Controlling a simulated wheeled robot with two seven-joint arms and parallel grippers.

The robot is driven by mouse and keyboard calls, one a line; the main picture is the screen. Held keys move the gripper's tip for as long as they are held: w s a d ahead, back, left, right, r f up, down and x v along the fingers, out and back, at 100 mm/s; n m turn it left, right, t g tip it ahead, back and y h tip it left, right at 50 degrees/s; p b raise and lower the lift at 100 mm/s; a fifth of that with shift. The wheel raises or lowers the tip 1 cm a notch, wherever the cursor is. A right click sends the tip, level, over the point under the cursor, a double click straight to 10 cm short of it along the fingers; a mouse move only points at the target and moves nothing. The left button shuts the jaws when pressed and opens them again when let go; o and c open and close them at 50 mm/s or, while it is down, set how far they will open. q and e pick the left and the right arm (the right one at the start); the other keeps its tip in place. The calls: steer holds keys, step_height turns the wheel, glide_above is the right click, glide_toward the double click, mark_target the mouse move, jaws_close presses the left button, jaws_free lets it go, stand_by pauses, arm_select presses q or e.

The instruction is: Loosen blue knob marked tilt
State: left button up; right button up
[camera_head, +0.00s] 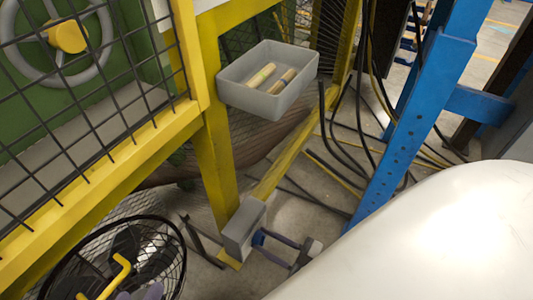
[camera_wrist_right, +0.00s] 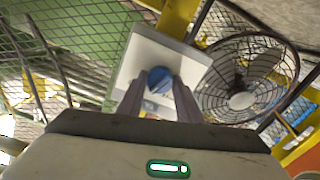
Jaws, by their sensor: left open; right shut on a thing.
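The blue knob (camera_wrist_right: 160,80) sits on the face of a pale grey box (camera_wrist_right: 146,52) in the right wrist view. My right gripper (camera_wrist_right: 158,88) has its two fingers on either side of the knob and is shut on it. No marking is readable.
A black caged fan (camera_head: 72,262) with a yellow handle stands at lower left. A grey bin (camera_head: 268,108) with wooden pieces hangs on the yellow frame (camera_head: 215,150). Black cables hang beside a blue post (camera_head: 415,125). A large white surface fills the lower right.

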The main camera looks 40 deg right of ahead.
steer(key=n, duration=1.3)
steer(key=shift+s, duration=0.1)
steer(key=shift+n, duration=0.4)
steer(key=o, duration=1)
steer(key=shift+o, duration=0.2)
arm_select(q)
steer(key=shift+a+f+p, duration=0.15)
steer(key=shift+f+p, duration=0.1)
steer(key=shift+p, duration=0.1)
arm_select(e)
steer(key=v, duration=1)
steer(key=shift+d, duration=0.15)
steer(key=shift+s, duration=0.1)
